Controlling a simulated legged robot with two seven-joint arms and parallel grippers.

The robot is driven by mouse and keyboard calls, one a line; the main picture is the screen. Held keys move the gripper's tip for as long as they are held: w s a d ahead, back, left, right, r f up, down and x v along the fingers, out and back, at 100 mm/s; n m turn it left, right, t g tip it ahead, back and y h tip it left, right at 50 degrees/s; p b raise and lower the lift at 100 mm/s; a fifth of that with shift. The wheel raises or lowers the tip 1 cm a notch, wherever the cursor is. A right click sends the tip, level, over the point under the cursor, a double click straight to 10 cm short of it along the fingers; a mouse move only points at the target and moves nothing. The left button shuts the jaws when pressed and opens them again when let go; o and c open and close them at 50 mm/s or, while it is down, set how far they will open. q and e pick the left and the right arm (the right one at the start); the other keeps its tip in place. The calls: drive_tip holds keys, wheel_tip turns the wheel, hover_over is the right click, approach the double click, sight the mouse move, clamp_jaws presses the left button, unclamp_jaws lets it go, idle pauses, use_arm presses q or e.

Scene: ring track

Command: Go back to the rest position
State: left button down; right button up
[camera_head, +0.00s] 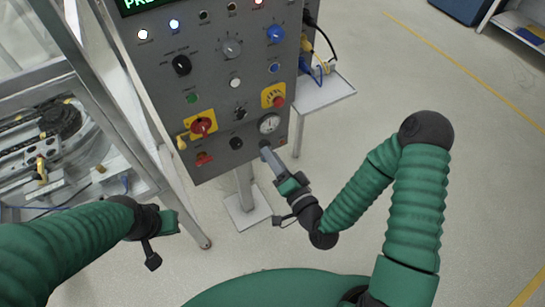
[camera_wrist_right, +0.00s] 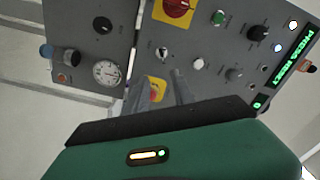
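My right gripper (camera_head: 266,150) is in front of the lower edge of a grey control panel (camera_head: 215,100), close to the round gauge (camera_head: 268,123). In the right wrist view its two fingers (camera_wrist_right: 157,90) stand apart, with the red button on its yellow plate (camera_wrist_right: 157,88) seen between them and nothing held. Whether the fingers touch the panel cannot be told. My left gripper (camera_head: 170,222) is at lower left, beside the frame of the ring track, clear of the panel; its fingers are too foreshortened to read.
The panel carries a red switch on yellow (camera_head: 201,125), several knobs and buttons, and a green display reading "PRESS RESET" (camera_wrist_right: 294,50). The track (camera_head: 50,140) stands left behind a metal frame (camera_head: 125,135). A small shelf (camera_head: 325,95) sits right of the panel. Floor is open at right.

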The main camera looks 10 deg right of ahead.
drive_tip(key=s+d+f+n+g+h, duration=0.2)
drive_tip(key=s+d+f+n+g, duration=0.15)
drive_tip(key=f+n+g, duration=0.5)
drive_tip(key=s+d+r+g+h, duration=0.3)
drive_tip(key=s+d+r+g, duration=0.3)
drive_tip(key=s, duration=0.4)
drive_tip(key=shift+r, duration=0.3)
drive_tip(key=shift+s, duration=0.15)
drive_tip(key=shift+c, duration=0.4)
idle(0.4)
